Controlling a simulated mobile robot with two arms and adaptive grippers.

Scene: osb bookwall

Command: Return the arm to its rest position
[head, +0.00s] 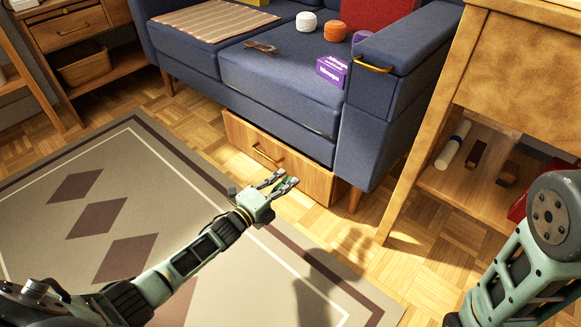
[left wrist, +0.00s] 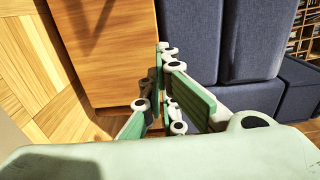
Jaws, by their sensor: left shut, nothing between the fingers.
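My left arm (head: 185,260) reaches in from the lower left over the patterned rug. My left gripper (head: 287,182) is shut and empty, low in front of the wooden drawer (head: 300,170) under the sofa. The drawer has a brass handle (head: 266,155); in the head view the fingers appear just below and right of it, and I see no contact. In the left wrist view the green fingers (left wrist: 168,85) come together in front of the drawer's wood (left wrist: 110,45). My right arm (head: 520,260) shows at the lower right; its gripper is out of view.
The blue sofa (head: 285,85) holds yarn balls, glasses, a purple box (head: 331,70) and a striped mat. A wooden table (head: 515,60) with a lower shelf stands at right. A cabinet (head: 72,30) is at upper left. The rug (head: 60,150) is clear of loose objects.

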